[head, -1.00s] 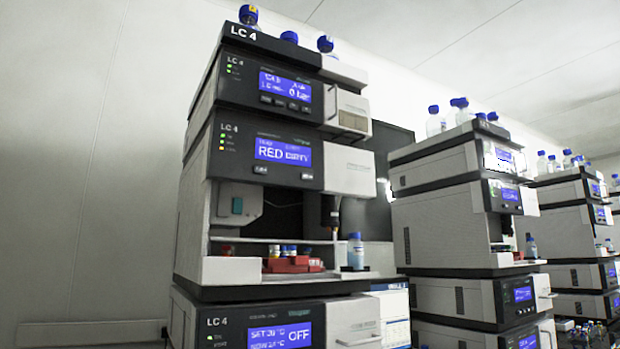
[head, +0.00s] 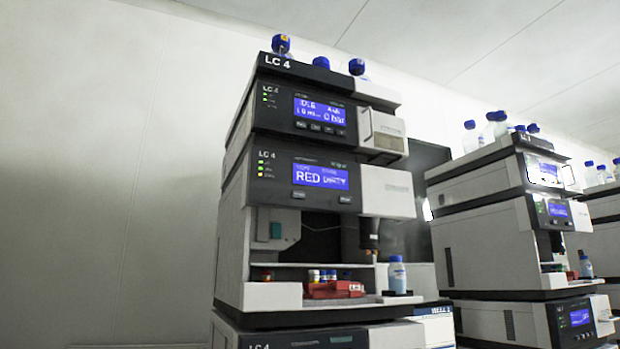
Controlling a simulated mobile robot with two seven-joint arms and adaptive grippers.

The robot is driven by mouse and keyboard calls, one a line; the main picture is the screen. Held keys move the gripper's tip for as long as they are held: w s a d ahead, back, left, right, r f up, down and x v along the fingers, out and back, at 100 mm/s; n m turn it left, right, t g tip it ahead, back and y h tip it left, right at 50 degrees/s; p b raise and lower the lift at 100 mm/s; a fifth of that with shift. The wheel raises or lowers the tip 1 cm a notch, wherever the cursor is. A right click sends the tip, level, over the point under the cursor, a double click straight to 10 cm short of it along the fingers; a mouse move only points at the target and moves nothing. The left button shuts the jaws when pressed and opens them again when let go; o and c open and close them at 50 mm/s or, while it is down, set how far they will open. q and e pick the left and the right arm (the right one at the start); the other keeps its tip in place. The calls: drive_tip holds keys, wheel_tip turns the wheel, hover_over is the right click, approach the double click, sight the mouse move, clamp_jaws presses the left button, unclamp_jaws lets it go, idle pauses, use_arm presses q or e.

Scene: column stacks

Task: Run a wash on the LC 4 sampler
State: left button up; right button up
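The LC 4 stack stands in the middle of the head view. Its sampler (head: 278,178) is the module with the open bay, and its blue display (head: 321,176) reads "RED" and a blurred word like "DIRTY". Two small buttons sit under the display. Green and yellow lights show at its left. In the bay are a red vial tray (head: 335,290) with several capped vials, and a blue-capped bottle (head: 397,275) at the right. A dark needle unit (head: 369,237) hangs above. Neither of my grippers is in view.
Above the sampler is the pump module (head: 280,108), with bottles (head: 281,45) on top. Another module (head: 300,338) is cut off below. Other stacks (head: 490,245) stand to the right. A plain wall (head: 90,180) fills the left.

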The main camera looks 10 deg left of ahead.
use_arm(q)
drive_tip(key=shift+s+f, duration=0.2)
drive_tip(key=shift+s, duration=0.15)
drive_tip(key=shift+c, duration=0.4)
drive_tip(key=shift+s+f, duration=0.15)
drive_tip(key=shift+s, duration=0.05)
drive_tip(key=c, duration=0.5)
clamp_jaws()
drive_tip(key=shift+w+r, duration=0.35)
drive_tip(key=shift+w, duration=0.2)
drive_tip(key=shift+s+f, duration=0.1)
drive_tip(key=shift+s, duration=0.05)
